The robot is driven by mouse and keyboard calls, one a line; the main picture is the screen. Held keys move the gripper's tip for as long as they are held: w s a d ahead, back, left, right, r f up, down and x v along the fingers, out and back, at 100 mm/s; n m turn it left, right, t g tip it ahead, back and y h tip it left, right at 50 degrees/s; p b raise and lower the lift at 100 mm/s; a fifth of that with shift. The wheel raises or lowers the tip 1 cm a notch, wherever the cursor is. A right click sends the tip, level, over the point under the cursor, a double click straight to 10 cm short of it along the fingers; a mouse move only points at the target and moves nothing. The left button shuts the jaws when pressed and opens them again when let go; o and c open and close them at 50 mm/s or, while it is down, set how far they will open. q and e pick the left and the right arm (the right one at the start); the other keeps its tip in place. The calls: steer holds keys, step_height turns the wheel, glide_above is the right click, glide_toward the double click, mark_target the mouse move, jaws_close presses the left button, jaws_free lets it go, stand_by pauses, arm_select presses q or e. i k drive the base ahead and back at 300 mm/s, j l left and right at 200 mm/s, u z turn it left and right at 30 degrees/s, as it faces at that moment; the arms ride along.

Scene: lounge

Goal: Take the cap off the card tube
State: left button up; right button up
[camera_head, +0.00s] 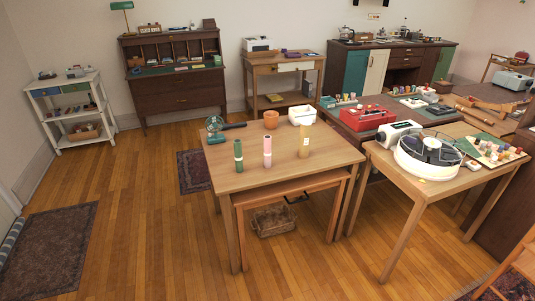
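Three slim upright tubes stand apart on the light wooden table (285,178) in the middle of the view. The left one is a green tube (238,156), the middle one is a pink tube (267,152), and the right one is a tan, card-coloured tube (304,141). The tan one looks most like the card tube, but I cannot be sure. The tubes are too small here to make out a cap clearly. Neither of my grippers is in view.
Behind the tubes are an orange pot (271,119), a white container (302,116) and a teal round-headed object (215,127). A second table at the right holds a round white device (428,157). The table's front is clear, with open floor at left.

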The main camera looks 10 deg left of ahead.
mark_target(305, 133)
steer(key=i+j, duration=0.1)
steer(key=i, duration=0.3)
steer(key=i+j+z, duration=0.1)
steer(key=i, duration=0.3)
steer(key=i+j, duration=0.2)
steer(key=i, duration=0.2)
